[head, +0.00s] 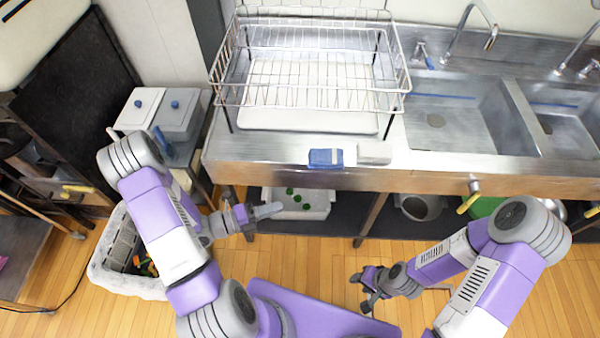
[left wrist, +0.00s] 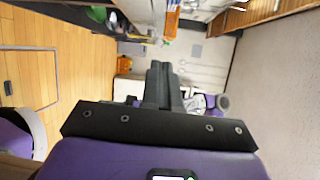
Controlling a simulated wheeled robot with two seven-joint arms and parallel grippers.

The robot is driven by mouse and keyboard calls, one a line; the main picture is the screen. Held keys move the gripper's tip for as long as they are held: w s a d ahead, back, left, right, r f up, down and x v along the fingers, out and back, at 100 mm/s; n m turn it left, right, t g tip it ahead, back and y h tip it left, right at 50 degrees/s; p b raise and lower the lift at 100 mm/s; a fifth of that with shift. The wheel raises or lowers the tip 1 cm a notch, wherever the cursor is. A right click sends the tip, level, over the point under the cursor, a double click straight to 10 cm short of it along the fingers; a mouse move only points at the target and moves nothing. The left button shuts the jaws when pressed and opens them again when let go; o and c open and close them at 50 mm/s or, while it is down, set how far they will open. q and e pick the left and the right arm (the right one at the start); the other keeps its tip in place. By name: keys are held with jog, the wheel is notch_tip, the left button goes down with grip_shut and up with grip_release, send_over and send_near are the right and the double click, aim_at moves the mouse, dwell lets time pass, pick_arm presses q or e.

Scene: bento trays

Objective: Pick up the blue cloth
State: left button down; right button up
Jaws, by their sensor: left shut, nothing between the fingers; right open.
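The blue cloth (head: 326,158) lies folded at the front edge of the steel sink counter, left of a pale grey block-like item (head: 374,153). My left gripper (head: 275,210) is shut and empty, in front of the counter and lower left of the cloth in the head view. Its closed fingers also show in the left wrist view (left wrist: 165,85), where I cannot make out the cloth. My right gripper (head: 362,293) is open and empty, low over the floor side, well away from the cloth.
A wire dish rack (head: 310,112) stands on the counter behind the cloth. Sinks (head: 455,118) are to the right. A tray with green items (head: 312,212) sits on the shelf below. A white basket (head: 105,272) stands on the floor at left.

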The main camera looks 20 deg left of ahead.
pick_arm(q)
jog(key=w+a+r+n+t+y, duration=0.1)
jog(key=w+a+n+t, duration=0.1)
jog(key=a, duration=0.1)
jog(key=b, duration=0.2)
send_near(308, 165)
jog(key=x, duration=0.4)
jog(key=s+d+x, duration=0.1)
jog(key=x, duration=0.1)
jog(key=shift+w+d+r, duration=0.1)
jog(key=shift+w+d, duration=0.1)
jog(key=shift+w+a+p, duration=0.1)
jog(key=shift+w+p, duration=0.35)
jog(key=shift+w, duration=0.55)
jog(key=shift+s, duration=0.15)
